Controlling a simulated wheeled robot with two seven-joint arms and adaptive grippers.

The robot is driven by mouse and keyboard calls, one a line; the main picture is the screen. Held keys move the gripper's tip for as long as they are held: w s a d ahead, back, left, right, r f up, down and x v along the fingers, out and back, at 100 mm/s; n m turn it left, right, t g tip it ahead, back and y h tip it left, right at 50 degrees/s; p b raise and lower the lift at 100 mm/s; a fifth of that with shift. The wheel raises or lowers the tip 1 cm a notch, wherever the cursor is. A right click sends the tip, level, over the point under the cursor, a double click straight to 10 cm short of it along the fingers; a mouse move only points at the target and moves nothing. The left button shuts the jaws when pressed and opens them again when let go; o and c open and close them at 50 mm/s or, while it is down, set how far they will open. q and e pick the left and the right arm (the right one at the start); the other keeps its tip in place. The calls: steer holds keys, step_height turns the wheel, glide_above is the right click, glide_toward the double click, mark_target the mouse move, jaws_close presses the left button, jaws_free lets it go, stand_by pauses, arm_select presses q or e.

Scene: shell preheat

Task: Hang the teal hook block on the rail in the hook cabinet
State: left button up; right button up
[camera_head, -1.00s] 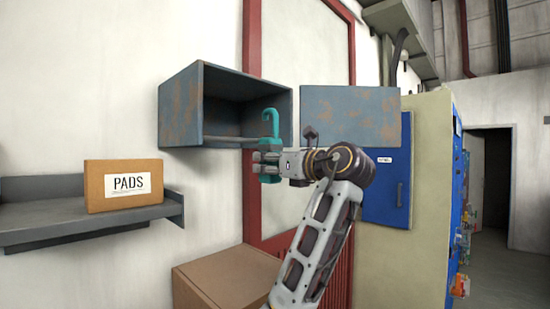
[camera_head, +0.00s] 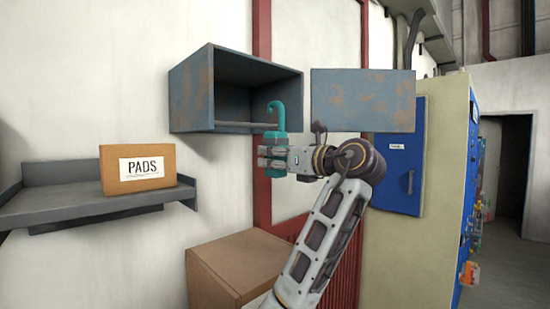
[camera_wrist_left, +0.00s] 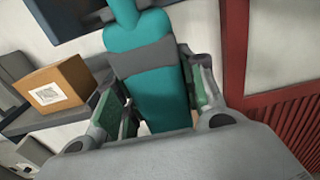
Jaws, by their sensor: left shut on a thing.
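The teal hook block (camera_head: 279,118) is upright in my left gripper (camera_head: 272,159), with its curved hook at the top. My left gripper is shut on it, and the fingers hide part of its body. The block (camera_wrist_left: 150,80) also fills the middle of the left wrist view, between the two fingers. The hook cabinet (camera_head: 190,98) is an open grey-blue rusty box on the wall, its door (camera_head: 362,100) swung out to the right. The rail (camera_head: 240,125) runs across the cabinet's lower front. The hook overlaps the rail's right end in the picture; I cannot tell whether they touch.
A cardboard PADS box (camera_head: 138,169) stands on a grey wall shelf (camera_head: 75,205) at the left. A large brown box (camera_head: 235,262) stands below the cabinet. A blue electrical cabinet (camera_head: 400,175) is at the right, behind my arm.

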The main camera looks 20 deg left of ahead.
arm_select(q)
steer(key=shift+a, duration=0.1)
steer(key=f+b+x, duration=0.1)
steer(key=f+x, duration=0.1)
steer(key=x, duration=1.3)
steer(key=shift+w+a, duration=0.15)
steer(key=shift+a, duration=0.15)
stand_by(2.1)
stand_by(0.3)
steer(key=o, duration=1.4)
steer(key=shift+f, duration=0.1)
steer(key=shift+d, duration=0.1)
